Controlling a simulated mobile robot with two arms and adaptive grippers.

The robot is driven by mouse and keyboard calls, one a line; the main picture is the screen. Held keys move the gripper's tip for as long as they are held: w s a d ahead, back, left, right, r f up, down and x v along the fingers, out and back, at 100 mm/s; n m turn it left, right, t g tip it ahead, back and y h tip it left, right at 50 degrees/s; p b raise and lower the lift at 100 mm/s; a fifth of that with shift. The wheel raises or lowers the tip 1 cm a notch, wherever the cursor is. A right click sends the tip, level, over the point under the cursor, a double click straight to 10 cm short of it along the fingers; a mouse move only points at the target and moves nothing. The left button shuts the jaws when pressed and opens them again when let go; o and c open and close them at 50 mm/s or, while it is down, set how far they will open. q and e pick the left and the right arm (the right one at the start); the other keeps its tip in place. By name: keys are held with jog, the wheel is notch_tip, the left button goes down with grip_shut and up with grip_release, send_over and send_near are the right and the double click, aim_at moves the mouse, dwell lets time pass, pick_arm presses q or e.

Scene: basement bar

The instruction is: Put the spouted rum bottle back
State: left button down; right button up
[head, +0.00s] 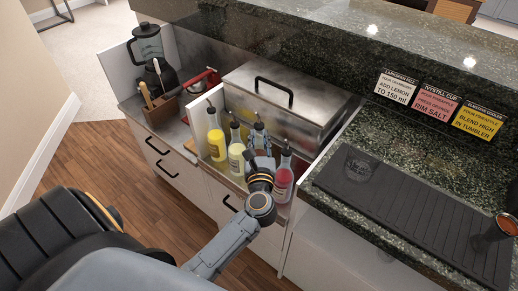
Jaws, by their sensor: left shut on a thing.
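My left gripper (260,160) is at the bottle row in front of the steel ice bin, shut on a bottle with a dark spout (259,136). The gripper hides most of this bottle, so I cannot read its label or see whether its base touches the rack floor. A yellow bottle (215,142) and a bottle with a yellow label (236,158) stand to its left. A bottle with a red-pink label (284,182) stands to its right. All have spouts.
The steel bin (285,95) with a black handle is behind the bottles. A blender (148,45) and a wooden caddy (162,108) stand at left. A black bar mat (400,205) lies on the granite counter, a copper-coloured cup (506,226) at its right end. Recipe cards (437,103) line the ledge.

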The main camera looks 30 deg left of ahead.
aim_at(259, 152)
pick_arm(q)
notch_tip(259, 152, down, 3)
dwell(0.3)
jog(key=shift+f+b, duration=0.15)
jog(key=shift+b, duration=0.25)
jog(key=c, duration=1.2)
grip_release()
jog(key=shift+o, duration=0.2)
